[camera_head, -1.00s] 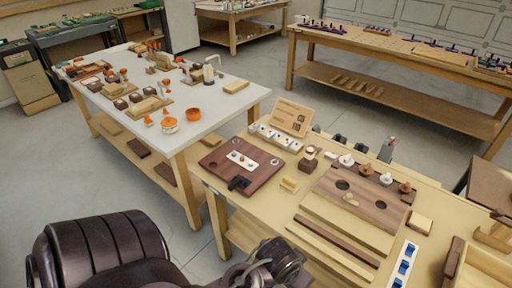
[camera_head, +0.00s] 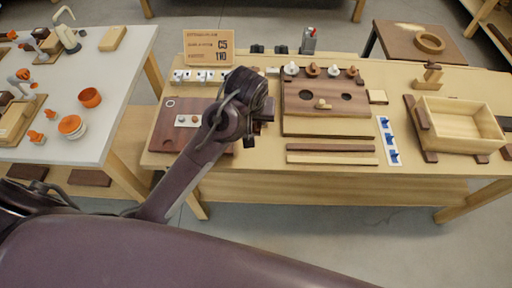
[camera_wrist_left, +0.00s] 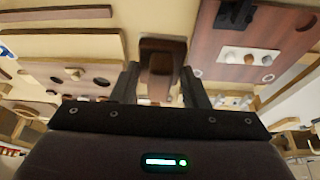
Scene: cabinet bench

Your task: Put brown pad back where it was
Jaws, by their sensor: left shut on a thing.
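My left gripper (camera_head: 258,116) is above the wooden bench, between the reddish-brown board and the two-hole board. In the left wrist view the left gripper (camera_wrist_left: 160,82) has its fingers on both sides of a dark brown pad (camera_wrist_left: 160,58) and is shut on it. In the head view my wrist hides most of the pad. Where the pad was before cannot be told from these frames. My right gripper is not in view.
The reddish-brown board (camera_head: 170,125) lies left, partly behind my arm. The two-hole board (camera_head: 300,122) lies right, with knobs behind it. A sign (camera_head: 208,47) stands at the back. A wooden box (camera_head: 455,128) is at the right. Bare bench shows along the front.

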